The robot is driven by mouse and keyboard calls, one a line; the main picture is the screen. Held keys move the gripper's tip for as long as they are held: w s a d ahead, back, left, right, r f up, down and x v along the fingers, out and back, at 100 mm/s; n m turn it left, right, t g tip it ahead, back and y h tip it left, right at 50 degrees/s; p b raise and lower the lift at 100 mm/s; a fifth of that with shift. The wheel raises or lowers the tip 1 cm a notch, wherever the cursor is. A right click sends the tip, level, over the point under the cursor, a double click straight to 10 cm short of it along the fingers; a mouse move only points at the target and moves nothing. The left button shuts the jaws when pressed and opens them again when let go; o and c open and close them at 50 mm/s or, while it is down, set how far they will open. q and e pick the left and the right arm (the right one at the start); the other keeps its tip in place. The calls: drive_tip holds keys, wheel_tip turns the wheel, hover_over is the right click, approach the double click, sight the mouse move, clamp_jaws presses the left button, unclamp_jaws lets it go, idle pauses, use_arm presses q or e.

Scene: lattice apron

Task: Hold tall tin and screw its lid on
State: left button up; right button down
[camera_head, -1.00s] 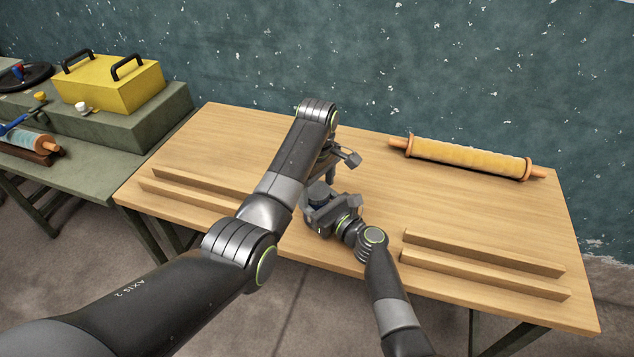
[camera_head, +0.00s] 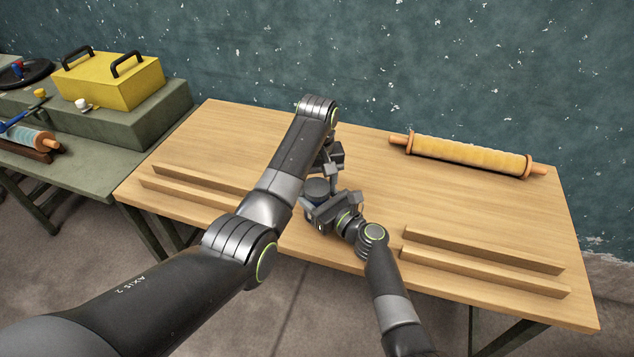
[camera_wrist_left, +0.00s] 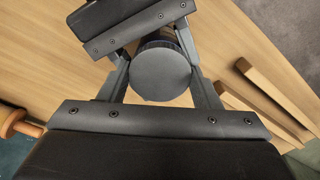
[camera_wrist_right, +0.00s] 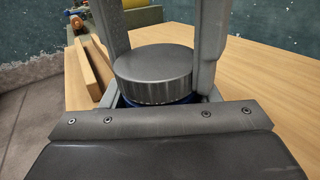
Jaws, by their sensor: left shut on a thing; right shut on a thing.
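The tall tin (camera_wrist_right: 187,100) shows only as a thin blue strip under its lid; the rest is hidden by my right gripper. The grey ridged lid (camera_wrist_right: 155,72) sits level on top of the tin; I cannot tell how tightly. It shows from above in the left wrist view (camera_wrist_left: 160,75) and small in the head view (camera_head: 317,187). My left gripper (camera_wrist_left: 160,72) points down from above and is shut on the lid, one finger on each side. My right gripper (camera_head: 325,207) is shut on the tin from the front, just below the lid.
A rolling pin (camera_head: 465,156) lies at the back right of the wooden table (camera_head: 500,210). Low wooden rails stand at the right (camera_head: 485,250) and left (camera_head: 205,180). A side bench holds a yellow box (camera_head: 110,85). The table's middle right is clear.

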use_arm(q)
drive_tip(key=m, duration=0.5)
drive_tip(key=shift+w+r, duration=0.1)
drive_tip(key=o, duration=0.9)
drive_tip(key=shift+d, duration=0.1)
drive_tip(key=shift+o, duration=0.9)
drive_tip(key=shift+d, duration=0.1)
drive_tip(key=shift+r, duration=2.2)
drive_tip(key=shift+c, duration=0.5)
